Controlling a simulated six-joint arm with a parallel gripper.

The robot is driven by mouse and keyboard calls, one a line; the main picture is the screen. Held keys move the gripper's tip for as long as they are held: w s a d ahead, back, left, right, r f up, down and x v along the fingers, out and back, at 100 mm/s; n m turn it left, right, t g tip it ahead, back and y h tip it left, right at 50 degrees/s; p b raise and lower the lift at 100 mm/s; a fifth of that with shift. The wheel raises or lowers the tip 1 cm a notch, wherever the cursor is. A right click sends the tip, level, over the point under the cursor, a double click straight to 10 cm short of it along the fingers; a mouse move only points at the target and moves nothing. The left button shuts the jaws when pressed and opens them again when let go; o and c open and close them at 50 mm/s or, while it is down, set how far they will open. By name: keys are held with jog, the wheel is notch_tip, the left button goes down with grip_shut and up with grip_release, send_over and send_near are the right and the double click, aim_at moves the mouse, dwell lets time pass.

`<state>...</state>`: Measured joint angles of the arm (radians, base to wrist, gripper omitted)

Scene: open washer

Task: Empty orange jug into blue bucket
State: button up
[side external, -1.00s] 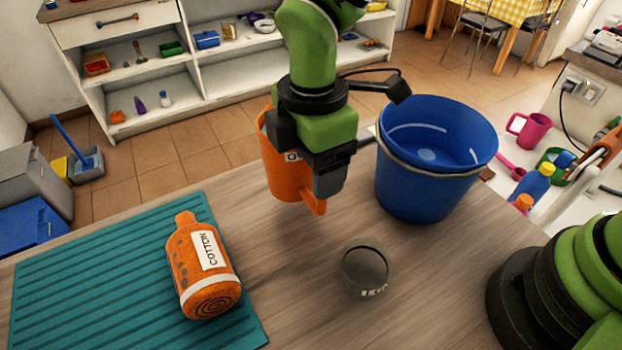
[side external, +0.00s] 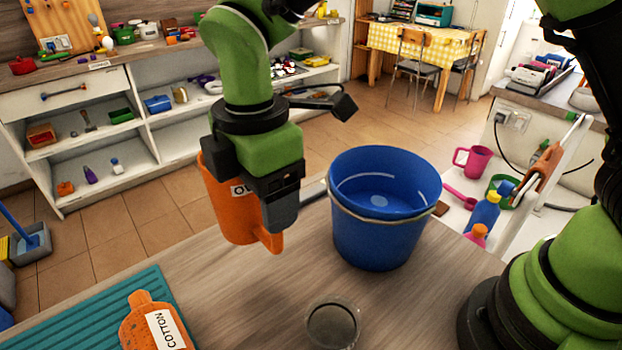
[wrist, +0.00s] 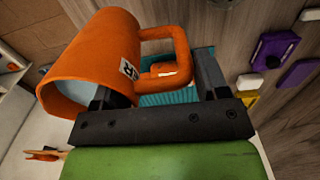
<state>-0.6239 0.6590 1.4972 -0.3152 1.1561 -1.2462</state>
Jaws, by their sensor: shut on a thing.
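The orange jug (side external: 228,212) is held off the table, left of the blue bucket (side external: 375,232) and apart from it. It leans slightly in the side view. My gripper (side external: 278,212) is shut on the jug. In the wrist view my gripper (wrist: 158,75) has its fingers around the handle of the orange jug (wrist: 95,62), and something pale blue shows in the jug's mouth. The bucket stands upright on the table with its open top up. A lighter blue patch shows inside it; I cannot tell if it is liquid.
A clear glass (side external: 333,325) stands on the table in front of the bucket. An orange bottle labelled COTTON (side external: 150,325) lies on the teal mat (side external: 100,312). Pink and blue items, including a pink mug (side external: 472,161), stand on a white surface to the right.

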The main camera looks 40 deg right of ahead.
jog(key=shift+r+m, duration=0.55)
jog(key=shift+m, duration=0.45)
jog(key=r+m, duration=0.1)
jog(key=m, duration=0.2)
jog(key=s+r+m, duration=0.1)
jog(key=r+m, duration=0.1)
jog(key=m, duration=0.2)
jog(key=r+m, duration=0.1)
jog(key=m, duration=0.3)
jog(key=shift+s+d+r, duration=0.2)
jog(key=shift+d+r, duration=0.1)
jog(key=shift+d, duration=0.05)
jog(key=shift+s+d+r+m+y, duration=0.1)
jog(key=shift+d+r+m+y, duration=0.15)
jog(key=shift+r+m, duration=0.4)
jog(key=shift+s+d+r+m+y, duration=0.15)
jog(key=shift+d+r+m, duration=0.1)
jog(key=shift+m, duration=0.7)
jog(key=shift+s+d+r+m+y, duration=0.1)
jog(key=shift+d+r+m+y, duration=0.25)
jog(key=shift+m, duration=0.45)
jog(key=shift+a, duration=0.1)
